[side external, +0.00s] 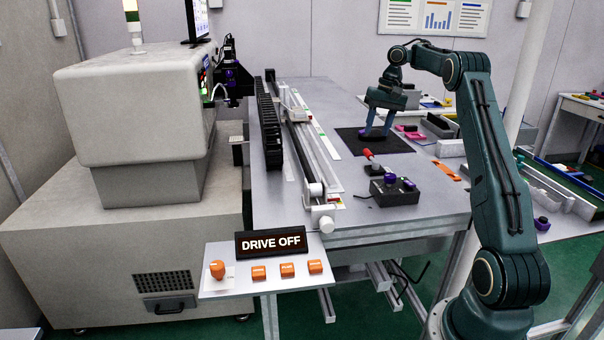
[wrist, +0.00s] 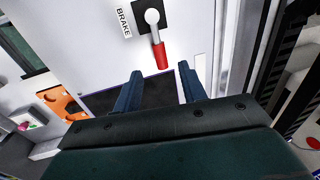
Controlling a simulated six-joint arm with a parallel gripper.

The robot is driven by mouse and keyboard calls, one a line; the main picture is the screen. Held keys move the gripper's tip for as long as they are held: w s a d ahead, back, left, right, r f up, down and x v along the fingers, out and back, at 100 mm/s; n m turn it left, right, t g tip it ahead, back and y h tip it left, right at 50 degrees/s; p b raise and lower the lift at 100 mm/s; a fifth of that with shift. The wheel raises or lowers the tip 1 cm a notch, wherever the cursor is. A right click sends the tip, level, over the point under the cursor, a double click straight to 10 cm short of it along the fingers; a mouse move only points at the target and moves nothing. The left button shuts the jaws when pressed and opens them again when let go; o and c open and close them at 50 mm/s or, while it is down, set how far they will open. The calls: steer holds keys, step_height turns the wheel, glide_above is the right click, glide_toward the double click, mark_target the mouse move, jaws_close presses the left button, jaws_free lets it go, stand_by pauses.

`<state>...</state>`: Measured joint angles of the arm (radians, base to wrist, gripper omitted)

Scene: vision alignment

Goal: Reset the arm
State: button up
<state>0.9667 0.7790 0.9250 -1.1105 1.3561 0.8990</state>
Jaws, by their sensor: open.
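My gripper (side external: 375,134) is open and empty, pointing down over a black mat (side external: 402,146) on the grey table. In the wrist view its two blue fingers (wrist: 159,72) stand apart. A brake lever with a red handle (wrist: 160,56) lies just beyond the fingertips there, beside a label reading BRAKE (wrist: 124,23). The lever's red grip (side external: 369,154) also shows in the side view, in front of my gripper. I cannot tell whether the fingertips touch the mat. A sign reading DRIVE OFF (side external: 271,242) stands on the front panel.
A black control box with purple knobs (side external: 394,190) sits nearer the camera. A long rail (side external: 305,150) runs along the table's left side. Orange buttons (side external: 287,270) and an orange knob (side external: 217,269) are on the front panel. Pink and grey parts lie right of the mat.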

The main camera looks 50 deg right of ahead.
steer(key=a+r+n+t, duration=0.1)
steer(key=a+r, duration=0.3)
steer(key=a, duration=0.5)
steer(key=a+r+n, duration=0.2)
steer(key=a+r, duration=0.2)
steer(key=a, duration=0.5)
steer(key=a+r+n+t, duration=0.1)
steer(key=a+r, duration=0.3)
steer(key=a, duration=0.5)
steer(key=s+a+n+t, duration=0.1)
steer(key=s+a+n, duration=0.1)
steer(key=s+a, duration=0.85)
steer(key=s+a+f+n+t+h, duration=0.1)
steer(key=s+a+f+n, duration=0.1)
steer(key=s+f, duration=0.5)
steer(key=s, duration=0.3)
steer(key=shift+s+a+n+h, duration=0.3)
steer(key=shift+s+a+n, duration=0.05)
steer(key=shift+n, duration=0.05)
steer(key=shift+o, duration=0.5)
steer(key=shift+w, duration=0.1)
